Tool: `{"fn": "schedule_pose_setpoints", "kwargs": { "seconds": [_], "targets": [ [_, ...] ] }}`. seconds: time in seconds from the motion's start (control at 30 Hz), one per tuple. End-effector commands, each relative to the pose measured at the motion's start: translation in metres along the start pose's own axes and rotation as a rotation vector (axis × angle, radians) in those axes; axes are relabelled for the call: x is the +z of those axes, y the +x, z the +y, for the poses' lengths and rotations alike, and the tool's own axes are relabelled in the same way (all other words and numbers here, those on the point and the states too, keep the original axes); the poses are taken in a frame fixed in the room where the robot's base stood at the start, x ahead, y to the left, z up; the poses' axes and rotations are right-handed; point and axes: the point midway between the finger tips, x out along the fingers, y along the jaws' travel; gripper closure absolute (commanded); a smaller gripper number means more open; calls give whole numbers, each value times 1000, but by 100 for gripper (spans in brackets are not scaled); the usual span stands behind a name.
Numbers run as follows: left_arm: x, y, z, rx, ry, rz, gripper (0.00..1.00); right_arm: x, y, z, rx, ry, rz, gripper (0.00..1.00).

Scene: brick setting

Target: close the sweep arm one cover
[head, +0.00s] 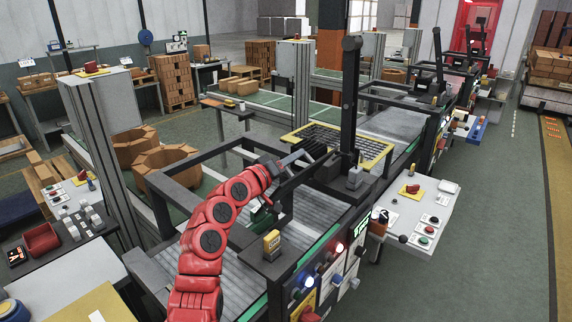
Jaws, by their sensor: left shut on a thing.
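My left gripper (292,164) is at the end of my red arm, over the near machine. It is shut on a dark part beside the tall black post (350,95). Its fingertips are small and dark against the machine, so the exact grip is hard to see. I cannot tell for certain which dark part is the sweep arm one cover, or how far open it stands. The near machine's dark frame (205,152) surrounds a grey roller bed (335,207). My right gripper is not in view.
A yellow-edged grate (338,143) lies behind the gripper. A control panel with lit buttons (325,278) faces the aisle. A white side table (420,212) carries a red button. Brown brick rings (165,168) stand left of the frame. The grey floor at right is clear.

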Motion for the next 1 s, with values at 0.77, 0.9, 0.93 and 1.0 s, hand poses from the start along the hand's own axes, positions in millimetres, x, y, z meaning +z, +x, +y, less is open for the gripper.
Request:
{"fn": "schedule_pose_setpoints", "kwargs": {
  "seconds": [0.77, 0.9, 0.93, 1.0],
  "targets": [
    [18, -1, 6, -6, 144, -1, 100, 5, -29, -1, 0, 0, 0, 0],
    [17, -1, 7, -5, 143, -1, 65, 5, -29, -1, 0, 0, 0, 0],
    [17, -1, 7, -5, 143, -1, 60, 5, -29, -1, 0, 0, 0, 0],
    [17, -1, 8, -3, 143, 0, 53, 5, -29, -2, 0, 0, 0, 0]
  ]
}}
